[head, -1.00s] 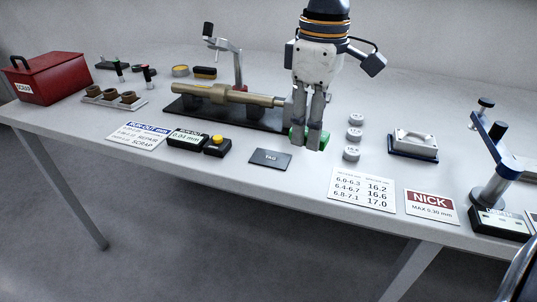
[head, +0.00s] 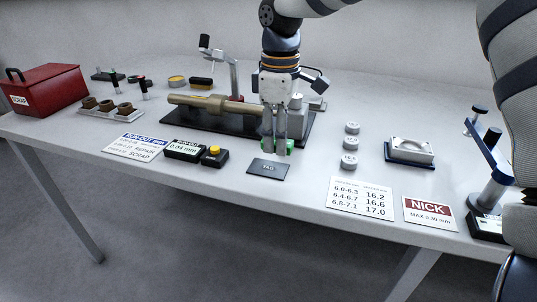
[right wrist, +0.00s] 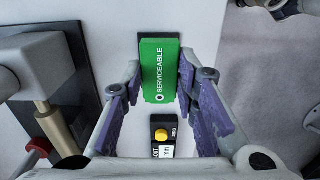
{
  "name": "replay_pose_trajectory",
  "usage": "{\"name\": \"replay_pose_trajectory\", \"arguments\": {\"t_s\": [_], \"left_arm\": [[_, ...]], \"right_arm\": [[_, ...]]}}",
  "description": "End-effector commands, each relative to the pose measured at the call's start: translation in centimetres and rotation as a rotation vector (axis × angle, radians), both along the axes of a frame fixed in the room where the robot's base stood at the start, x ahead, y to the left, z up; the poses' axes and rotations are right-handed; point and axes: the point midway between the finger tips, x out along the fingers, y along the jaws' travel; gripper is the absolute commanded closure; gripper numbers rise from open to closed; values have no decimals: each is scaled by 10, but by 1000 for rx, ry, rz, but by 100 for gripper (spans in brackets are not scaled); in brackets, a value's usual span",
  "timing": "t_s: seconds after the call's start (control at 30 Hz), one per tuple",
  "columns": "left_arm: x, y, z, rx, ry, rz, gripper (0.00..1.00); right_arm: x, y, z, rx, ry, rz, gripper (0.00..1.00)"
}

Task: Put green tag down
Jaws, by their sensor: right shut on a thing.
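My right gripper (head: 274,150) is shut on the green tag (head: 291,146), which is mostly hidden behind the fingers in the head view. In the right wrist view the green tag (right wrist: 160,70) shows its face with white "SERVICEABLE" lettering and a dark hole, held between the two fingers. A flat dark pad (head: 268,168) with small pale lettering lies on the table just in front of the gripper. In the wrist view a dark edge shows behind the tag's far end. The gap between tag and pad cannot be judged. My left gripper is not in view.
Behind the gripper stands a dark fixture (head: 197,123) with a brass-coloured shaft (head: 212,105). A yellow-button box (head: 214,154) is left of the pad. Several grey discs (head: 350,145) and a number card (head: 361,196) lie to the right. A red scrap box (head: 42,88) stands far left.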

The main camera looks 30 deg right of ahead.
Motion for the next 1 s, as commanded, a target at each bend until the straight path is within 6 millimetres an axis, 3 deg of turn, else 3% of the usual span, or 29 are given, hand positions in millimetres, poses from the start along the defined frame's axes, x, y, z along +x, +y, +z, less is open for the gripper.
{"name": "replay_pose_trajectory", "arguments": {"t_s": [0.17, 0.37, 0.77, 0.8, 0.87, 1.0], "left_arm": [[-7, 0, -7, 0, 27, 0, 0], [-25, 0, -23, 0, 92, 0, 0], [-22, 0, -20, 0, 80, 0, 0], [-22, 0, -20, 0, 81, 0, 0], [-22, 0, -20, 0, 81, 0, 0], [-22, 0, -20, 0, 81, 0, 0]], "right_arm": [[10, 7, -18, -1, 7, 0, 100], [17, 12, -59, 1, 11, 0, 100], [17, 12, -59, -1, -3, 0, 100], [18, 12, -59, 0, -4, 0, 64], [18, 12, -59, 0, -4, 0, 52], [18, 12, -59, 0, -4, 0, 52]]}}
